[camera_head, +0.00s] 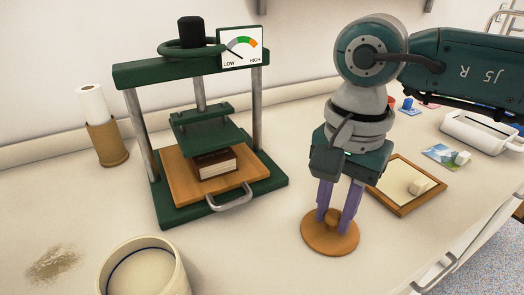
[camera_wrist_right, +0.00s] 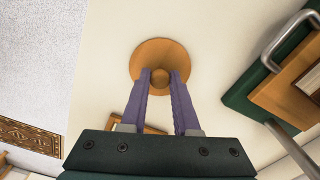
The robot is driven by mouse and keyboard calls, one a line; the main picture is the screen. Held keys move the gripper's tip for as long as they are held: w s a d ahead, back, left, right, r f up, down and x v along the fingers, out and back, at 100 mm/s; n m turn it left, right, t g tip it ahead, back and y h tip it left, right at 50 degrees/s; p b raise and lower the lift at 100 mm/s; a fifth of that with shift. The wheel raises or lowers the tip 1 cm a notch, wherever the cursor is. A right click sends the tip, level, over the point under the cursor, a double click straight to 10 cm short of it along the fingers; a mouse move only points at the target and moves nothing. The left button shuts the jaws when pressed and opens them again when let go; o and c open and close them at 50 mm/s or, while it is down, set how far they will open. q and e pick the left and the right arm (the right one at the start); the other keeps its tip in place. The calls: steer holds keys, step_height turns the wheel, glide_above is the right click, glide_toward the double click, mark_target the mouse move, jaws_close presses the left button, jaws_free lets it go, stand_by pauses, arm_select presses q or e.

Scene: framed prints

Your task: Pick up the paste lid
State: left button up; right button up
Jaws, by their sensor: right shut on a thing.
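The paste lid is a round wooden disc with a knob on top. In the head view the lid (camera_head: 318,240) is at the lower middle, right of the press. In the right wrist view the lid (camera_wrist_right: 160,48) is at the top middle. My right gripper (camera_head: 335,214) points down over it, its purple fingers shut on the lid's knob from both sides; the gripper also shows in the wrist view (camera_wrist_right: 160,78). The lid looks level, at or close to the table; I cannot tell if it touches. My left gripper is not in view.
A green press (camera_head: 190,66) with a gauge stands left of my right gripper. An open cream pot (camera_head: 178,275) is at the bottom left. A wooden-framed board (camera_head: 395,205) lies just right of the lid. A brush or roll in a brown holder (camera_head: 107,143) stands far left. The front middle table is clear.

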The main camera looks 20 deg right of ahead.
jaws_close()
steer(key=shift+r, duration=0.1)
